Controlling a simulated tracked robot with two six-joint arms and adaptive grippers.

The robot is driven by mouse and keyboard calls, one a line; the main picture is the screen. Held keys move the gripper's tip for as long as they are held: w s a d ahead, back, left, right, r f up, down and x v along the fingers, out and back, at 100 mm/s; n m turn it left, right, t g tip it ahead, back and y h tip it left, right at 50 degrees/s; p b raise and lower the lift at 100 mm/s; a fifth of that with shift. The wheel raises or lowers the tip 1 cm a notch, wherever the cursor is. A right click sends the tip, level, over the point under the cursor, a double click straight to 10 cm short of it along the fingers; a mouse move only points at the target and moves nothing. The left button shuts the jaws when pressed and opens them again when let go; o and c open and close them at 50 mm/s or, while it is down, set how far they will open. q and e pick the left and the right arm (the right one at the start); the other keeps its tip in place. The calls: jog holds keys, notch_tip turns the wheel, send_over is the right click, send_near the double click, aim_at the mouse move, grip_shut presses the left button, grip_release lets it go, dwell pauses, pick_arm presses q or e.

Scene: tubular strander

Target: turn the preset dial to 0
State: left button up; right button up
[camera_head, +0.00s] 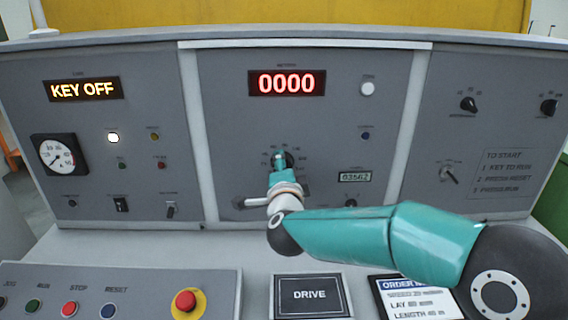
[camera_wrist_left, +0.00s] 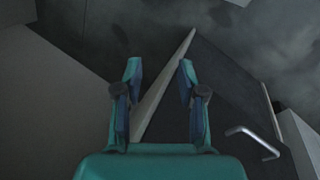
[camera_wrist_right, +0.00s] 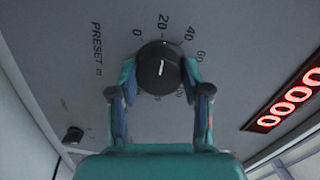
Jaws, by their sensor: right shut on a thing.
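The preset dial (camera_wrist_right: 158,68) is a round black knob with a white line in the right wrist view. The white line points up, close to the 20 mark; the 0 mark lies to its left. My right gripper (camera_wrist_right: 159,72) has its fingers on either side of the knob, shut on it. In the head view my right gripper (camera_head: 279,163) reaches the middle panel and partly hides the dial (camera_head: 288,159). My left gripper (camera_wrist_left: 160,68) is open and empty in the left wrist view, and is outside the head view.
A red display (camera_head: 287,83) above the dial reads 0000. A small counter (camera_head: 355,177) and a small black knob (camera_head: 351,203) sit at the lower right of the dial. A lever handle (camera_head: 252,203) sticks out at the lower left. A red emergency button (camera_head: 186,300) stands on the desk.

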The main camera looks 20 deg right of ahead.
jog(key=shift+a+f+n+g+p, duration=0.15)
jog(key=shift+n+p, duration=0.45)
jog(key=shift+n, duration=0.75)
jog(key=shift+f+n+g+p, duration=0.15)
jog(key=shift+n+p, duration=0.45)
jog(key=shift+n, duration=0.7)
jog(key=shift+a+f+n+p, duration=0.15)
jog(key=shift+n+p, duration=0.45)
jog(key=shift+n, duration=0.75)
jog(key=shift+d, duration=0.1)
jog(key=o, duration=0.9)
jog(key=shift+o, duration=1.3)
jog(key=shift+r, duration=0.2)
jog(key=shift+d, duration=0.1)
jog(key=shift+r, duration=0.1)
